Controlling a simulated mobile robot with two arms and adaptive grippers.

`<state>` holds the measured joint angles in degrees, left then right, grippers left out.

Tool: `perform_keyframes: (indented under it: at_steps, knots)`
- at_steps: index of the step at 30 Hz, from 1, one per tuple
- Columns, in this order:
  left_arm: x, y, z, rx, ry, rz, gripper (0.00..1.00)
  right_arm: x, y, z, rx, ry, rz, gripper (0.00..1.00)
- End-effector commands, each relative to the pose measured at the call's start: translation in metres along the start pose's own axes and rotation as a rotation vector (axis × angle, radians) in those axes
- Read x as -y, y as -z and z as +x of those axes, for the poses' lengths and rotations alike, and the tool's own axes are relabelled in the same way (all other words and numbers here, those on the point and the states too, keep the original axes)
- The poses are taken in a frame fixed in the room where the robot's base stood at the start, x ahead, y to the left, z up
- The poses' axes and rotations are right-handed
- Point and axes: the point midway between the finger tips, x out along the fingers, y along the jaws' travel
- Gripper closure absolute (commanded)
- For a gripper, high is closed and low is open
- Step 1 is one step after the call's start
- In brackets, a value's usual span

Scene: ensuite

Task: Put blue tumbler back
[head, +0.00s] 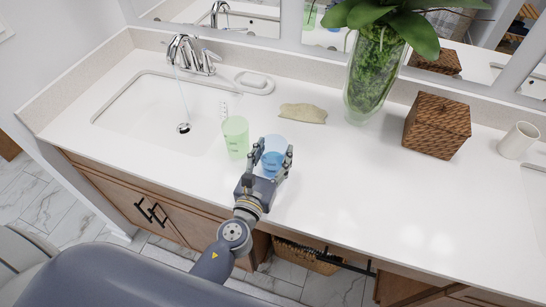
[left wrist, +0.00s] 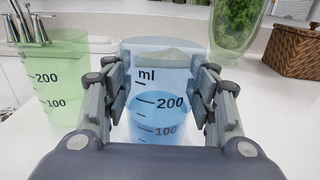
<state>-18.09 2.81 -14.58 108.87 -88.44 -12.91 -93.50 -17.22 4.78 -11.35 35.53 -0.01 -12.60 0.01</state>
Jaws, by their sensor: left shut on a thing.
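The blue tumbler (head: 273,158) stands upright on the white counter, just right of the green tumbler (head: 236,137). It is see-through, with dark volume marks that show in the left wrist view (left wrist: 158,105). My left gripper (head: 275,162) is shut on the blue tumbler, with a finger on each side of it. In the left wrist view, the green tumbler (left wrist: 52,80) stands apart to the left of my left gripper (left wrist: 160,95). The lower part of the blue tumbler is partly hidden by the gripper in the head view. My right gripper is not in view.
A sink (head: 150,108) with a running faucet (head: 187,52) lies at left. A soap dish (head: 255,82), a tan bar (head: 302,113), a glass plant vase (head: 372,75), a woven box (head: 437,125) and a white cup (head: 518,140) stand behind or right. The counter's front right is clear.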

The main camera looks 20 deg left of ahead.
Motion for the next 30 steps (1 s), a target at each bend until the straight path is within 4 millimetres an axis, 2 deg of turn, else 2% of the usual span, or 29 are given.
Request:
perform_keyframes:
  at_steps: [12,13,15,29,30]
  knots:
    - [-0.0001,0.0044,0.0001,0.002,0.001,0.0,0.71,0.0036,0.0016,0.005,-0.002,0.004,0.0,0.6]
    - [-0.0001,0.0032,0.0,0.001,0.001,0.0,0.4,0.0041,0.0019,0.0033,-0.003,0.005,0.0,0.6]
    - [-0.0001,0.0029,0.0,0.001,0.001,0.0,0.27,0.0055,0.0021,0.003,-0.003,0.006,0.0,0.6]
    - [-0.0001,-0.0027,-0.0002,0.001,0.0,0.0,0.27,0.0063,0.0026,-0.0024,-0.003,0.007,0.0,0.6]
    - [-0.0001,0.002,-0.0053,-0.001,0.001,0.0,0.27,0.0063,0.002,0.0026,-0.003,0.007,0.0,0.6]
